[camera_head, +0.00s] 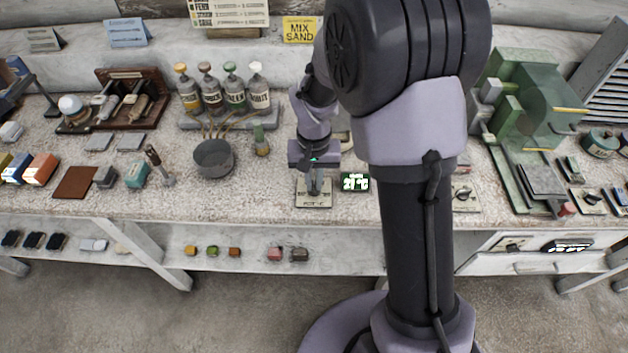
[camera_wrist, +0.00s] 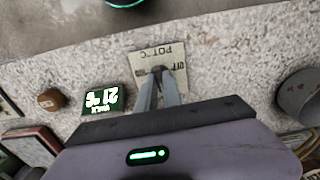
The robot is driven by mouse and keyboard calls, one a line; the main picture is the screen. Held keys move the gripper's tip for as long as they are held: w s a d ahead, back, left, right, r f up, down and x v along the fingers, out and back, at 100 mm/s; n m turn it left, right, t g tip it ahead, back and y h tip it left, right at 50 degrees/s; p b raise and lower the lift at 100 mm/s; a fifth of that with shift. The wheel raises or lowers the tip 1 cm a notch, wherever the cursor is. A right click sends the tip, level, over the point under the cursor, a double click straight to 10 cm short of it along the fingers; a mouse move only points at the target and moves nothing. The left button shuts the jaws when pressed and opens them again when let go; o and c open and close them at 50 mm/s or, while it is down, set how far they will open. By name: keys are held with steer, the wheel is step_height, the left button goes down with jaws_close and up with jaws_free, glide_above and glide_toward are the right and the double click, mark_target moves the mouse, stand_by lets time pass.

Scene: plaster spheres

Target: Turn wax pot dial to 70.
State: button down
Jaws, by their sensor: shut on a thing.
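The pot dial's pale plate (camera_wrist: 153,50) reads POT °C in the wrist view, with OFF at one side and other small print I cannot read surely. It also shows on the bench in the head view (camera_head: 314,203). My gripper (camera_wrist: 160,72) is shut on the dial knob at the plate's middle; its fingers hide most of the knob, and its pointing angle is unclear. In the head view my gripper (camera_head: 314,190) points down at the plate. A small display (camera_wrist: 101,98) beside the plate reads WAX 21 °C; it also shows in the head view (camera_head: 355,183).
A grey round pan (camera_head: 213,158) stands left of the plate, with several labelled bottles (camera_head: 222,95) behind. Another dial plate (camera_head: 464,197) lies to the right, near a green machine (camera_head: 530,110). A brown knob (camera_wrist: 49,99) lies left of the display.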

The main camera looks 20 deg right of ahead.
mark_target(314, 185)
steer(key=m, duration=0.3)
steer(key=shift+m, duration=0.3)
steer(key=shift+m+b, duration=0.6)
steer(key=shift+m, duration=1.1)
steer(key=c, duration=1.5)
jaws_free()
step_height(314, 185, up, 17)
steer(key=p, duration=0.7)
steer(key=shift+r, duration=0.2)
